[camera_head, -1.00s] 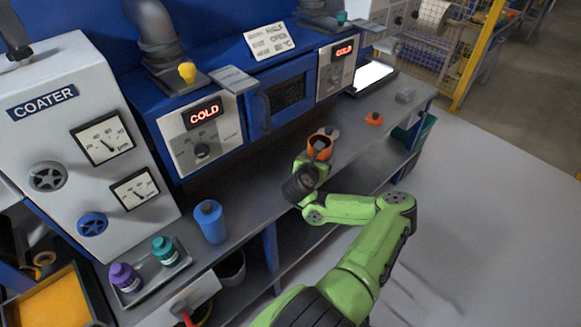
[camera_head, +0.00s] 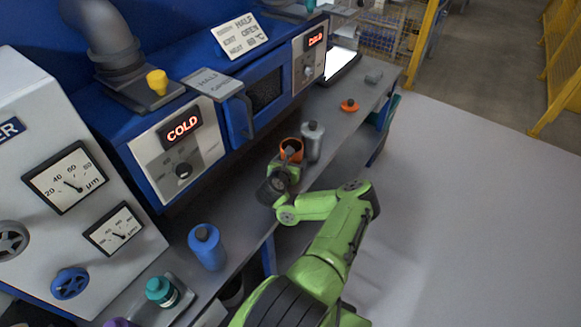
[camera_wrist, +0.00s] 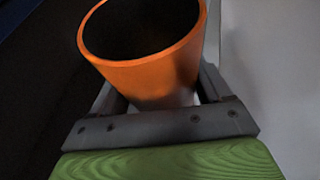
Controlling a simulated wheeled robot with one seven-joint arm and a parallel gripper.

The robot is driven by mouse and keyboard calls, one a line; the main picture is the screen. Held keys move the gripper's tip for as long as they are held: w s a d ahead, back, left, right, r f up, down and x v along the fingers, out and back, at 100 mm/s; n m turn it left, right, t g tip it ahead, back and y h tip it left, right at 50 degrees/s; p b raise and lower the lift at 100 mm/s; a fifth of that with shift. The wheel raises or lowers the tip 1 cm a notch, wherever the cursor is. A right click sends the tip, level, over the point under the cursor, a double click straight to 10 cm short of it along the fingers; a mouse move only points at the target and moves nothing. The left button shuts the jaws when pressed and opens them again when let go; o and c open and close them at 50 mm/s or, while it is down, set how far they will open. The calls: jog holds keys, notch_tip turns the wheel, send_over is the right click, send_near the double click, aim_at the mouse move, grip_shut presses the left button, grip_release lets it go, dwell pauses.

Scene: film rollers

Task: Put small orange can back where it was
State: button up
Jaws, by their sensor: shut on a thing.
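The small orange can (camera_head: 291,145) is an open-topped orange cylinder, held near the far part of the grey bench. In the wrist view the orange can (camera_wrist: 150,72) fills the space between the jaws, with its dark, open mouth towards the camera and slightly tilted. My gripper (camera_head: 288,163) is shut on it, with one finger on each side in the wrist view (camera_wrist: 158,95). The can's base is hidden, so I cannot tell whether it touches the bench.
A grey bottle (camera_head: 312,142) stands close to the right of the can. A low orange piece with a dark knob (camera_head: 349,105) lies farther back. A blue bottle (camera_head: 207,249) and a teal bottle (camera_head: 161,291) are nearer. The oven (camera_head: 262,92) backs the bench (camera_head: 240,235).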

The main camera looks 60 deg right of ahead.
jog(key=shift+f, duration=0.7)
jog(key=shift+s+r, duration=0.1)
jog(key=o, duration=1.4)
jog(key=shift+c, duration=0.2)
jog(key=shift+a+r, duration=0.1)
jog(key=shift+a, duration=0.35)
jog(key=b+v, duration=0.2)
jog(key=v, duration=0.9)
